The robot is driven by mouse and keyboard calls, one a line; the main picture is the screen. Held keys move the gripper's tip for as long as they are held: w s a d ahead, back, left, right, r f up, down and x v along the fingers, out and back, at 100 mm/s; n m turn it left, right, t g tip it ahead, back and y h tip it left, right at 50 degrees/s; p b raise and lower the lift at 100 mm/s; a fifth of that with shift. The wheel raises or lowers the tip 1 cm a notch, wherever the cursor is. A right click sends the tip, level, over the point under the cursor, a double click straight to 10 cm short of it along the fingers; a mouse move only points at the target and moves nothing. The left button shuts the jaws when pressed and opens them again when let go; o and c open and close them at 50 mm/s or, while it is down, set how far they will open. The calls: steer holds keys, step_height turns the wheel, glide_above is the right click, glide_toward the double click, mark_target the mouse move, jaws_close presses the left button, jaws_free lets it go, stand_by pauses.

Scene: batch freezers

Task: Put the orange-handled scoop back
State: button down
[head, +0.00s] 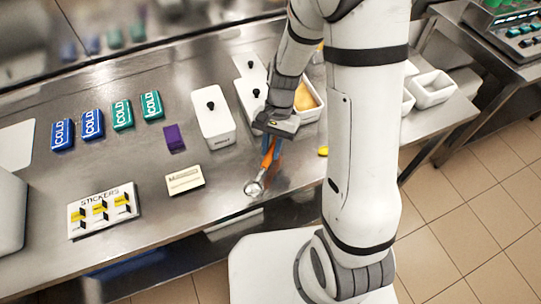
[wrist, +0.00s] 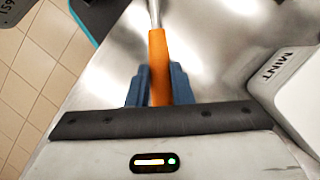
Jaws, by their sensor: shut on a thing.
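The orange-handled scoop (head: 267,160) is in my gripper (head: 273,144), over the front part of the steel counter in the head view. Its metal bowl (head: 254,188) points toward the counter's front edge. In the wrist view the orange handle (wrist: 157,62) sits between the two blue fingers of my gripper (wrist: 158,82), which are shut on it. The metal shaft runs up out of the picture there, so the bowl is hidden in that view. I cannot tell whether the scoop touches the counter.
A white lidded tub (head: 213,118) stands left of my gripper; a tub marked MINT (wrist: 300,85) shows in the wrist view. An open tub with orange-yellow contents (head: 307,100) is behind my arm. Blue and green COLD packs (head: 92,125), a purple block (head: 174,138) and a STICKERS board (head: 103,210) lie left.

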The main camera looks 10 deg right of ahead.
mark_target(270, 158)
steer(key=shift+s+a+f, duration=0.15)
steer(key=shift+f, duration=2.1)
steer(key=shift+f, duration=0.15)
steer(key=c, duration=1.3)
jaws_free()
steer(key=b+v, duration=0.1)
steer(key=v, duration=1)
steer(key=shift+r, duration=0.85)
steer(key=s+d+r+n+t, duration=0.2)
steer(key=s+r, duration=0.2)
steer(key=s+d+r+n+t+h, duration=0.1)
steer(key=s+d+r+n+t, duration=0.1)
steer(key=s+d+r, duration=0.1)
steer(key=s+d+r+n+t+h, duration=0.1)
steer(key=s+d+r+t, duration=0.1)
steer(key=s+r, duration=0.3)
steer(key=shift+s+d+r+n+t, duration=0.15)
steer(key=shift+r+n+t, duration=0.1)
steer(key=shift+n+t, duration=0.25)
